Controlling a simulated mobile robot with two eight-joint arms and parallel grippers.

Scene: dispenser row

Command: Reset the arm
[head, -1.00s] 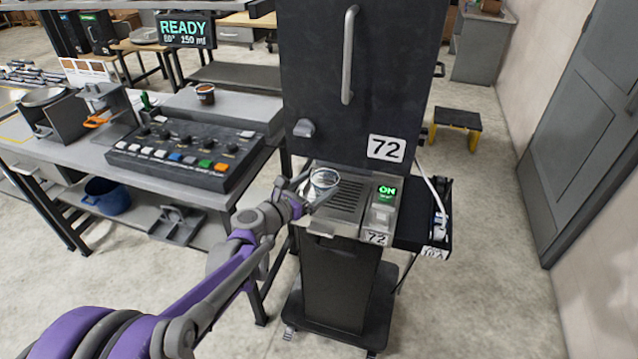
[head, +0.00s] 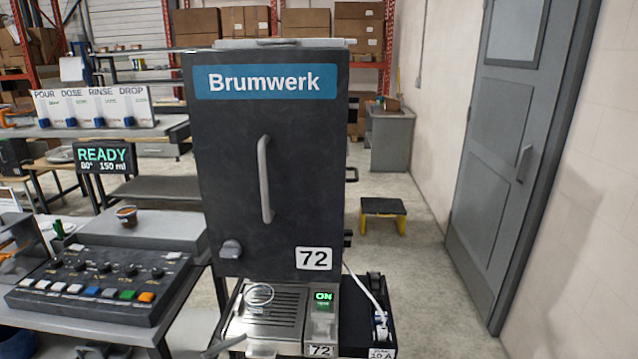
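A clear glass cup (head: 259,295) stands upright on the slotted drip tray (head: 285,308) of the black Brumwerk dispenser (head: 270,130), marked 72. Its green ON light (head: 323,296) is lit. My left gripper (head: 228,346) shows only as a sliver of grey finger at the bottom edge, below and apart from the cup. The rest of that arm is out of view, so its opening is hidden. My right gripper is not in view.
A control panel with coloured buttons (head: 105,284) sits on the bench at left. A brown cup (head: 126,216) and a READY display (head: 102,158) are behind it. A yellow-legged stool (head: 383,212) stands behind right. The right-hand floor is clear.

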